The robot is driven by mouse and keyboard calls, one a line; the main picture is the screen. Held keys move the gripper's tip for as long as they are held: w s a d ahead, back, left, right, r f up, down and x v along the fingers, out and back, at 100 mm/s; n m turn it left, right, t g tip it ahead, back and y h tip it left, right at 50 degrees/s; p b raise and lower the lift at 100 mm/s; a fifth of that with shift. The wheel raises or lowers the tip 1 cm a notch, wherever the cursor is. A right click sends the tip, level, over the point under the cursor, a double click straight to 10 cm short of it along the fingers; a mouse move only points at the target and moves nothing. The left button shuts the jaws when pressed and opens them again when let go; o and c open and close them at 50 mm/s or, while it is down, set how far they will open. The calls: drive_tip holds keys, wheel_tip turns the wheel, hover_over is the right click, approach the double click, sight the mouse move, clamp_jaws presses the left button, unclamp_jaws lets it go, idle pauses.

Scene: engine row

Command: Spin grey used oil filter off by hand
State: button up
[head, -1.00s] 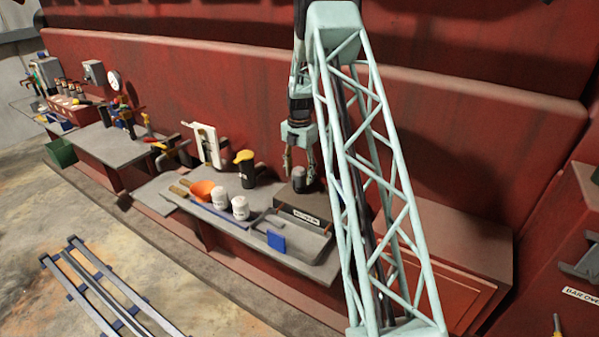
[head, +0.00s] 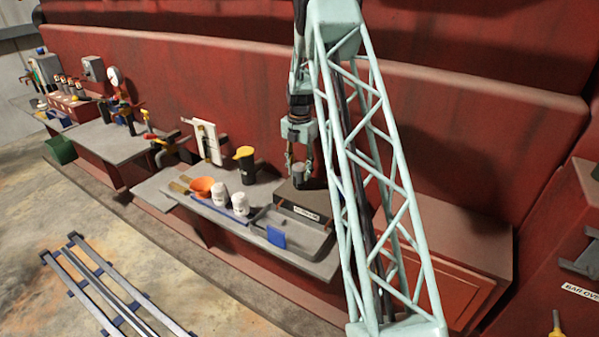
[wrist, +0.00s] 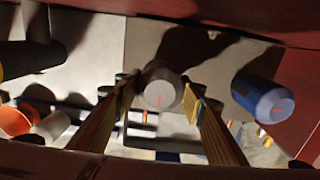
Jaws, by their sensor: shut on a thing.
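The grey used oil filter (head: 299,175) is a short upright cylinder at the dark raised block behind the tray. In the wrist view the grey filter (wrist: 160,93) sits between the two finger ends, its round end facing the camera. My gripper (head: 298,161) comes down from above and is shut on the filter, one finger on each side. A blue cylinder (wrist: 262,97) stands to the right of the filter in the wrist view; my lattice column hides that area in the head view. Whether the filter's base touches the block is too small to tell.
The labelled dark block (head: 302,197) is behind a grey tray (head: 300,232) with a blue piece (head: 277,237). Left on the bench are white containers (head: 219,192), an orange funnel (head: 201,186) and a black jug with yellow top (head: 245,168). A red wall stands close behind.

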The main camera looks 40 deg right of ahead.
drive_tip(key=shift+n+b, duration=0.5)
drive_tip(key=shift+n, duration=2.5)
drive_tip(key=o, duration=1.1)
drive_tip(key=shift+c, duration=0.2)
drive_tip(key=shift+r, duration=0.2)
drive_tip(key=shift+r, duration=5.85)
